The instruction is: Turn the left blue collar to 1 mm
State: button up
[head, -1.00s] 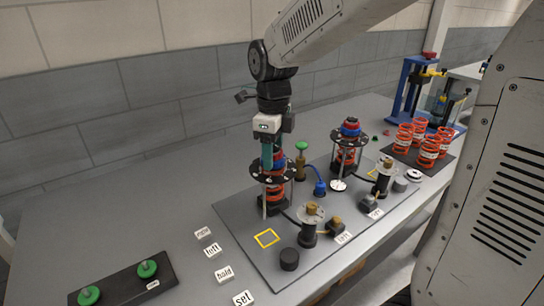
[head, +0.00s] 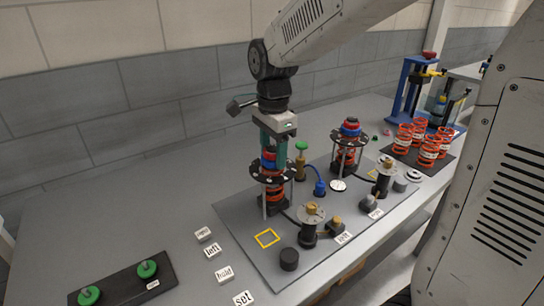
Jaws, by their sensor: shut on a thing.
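The left blue collar (head: 268,163) sits with red parts at the top of the left spring stand, above its black round plate (head: 272,174). My gripper (head: 274,152) points straight down over this stand, its teal fingers reaching to the collar. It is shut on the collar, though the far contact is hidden. An orange spring (head: 273,190) shows below the plate. A similar right stand has its own blue collar (head: 350,127) with red parts. No millimetre reading is legible.
A white dial (head: 338,185) lies between the stands. Black posts with brass tops (head: 312,210) stand in front. Label blocks (head: 213,250) and a black bar with green knobs (head: 125,283) are at left. Several orange springs (head: 427,152) stand at right.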

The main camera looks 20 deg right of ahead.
jog(key=n, duration=0.7)
jog(key=o, duration=0.9)
jog(key=shift+r, duration=0.1)
notch_tip(320, 180, up, 7)
dwell(0.3)
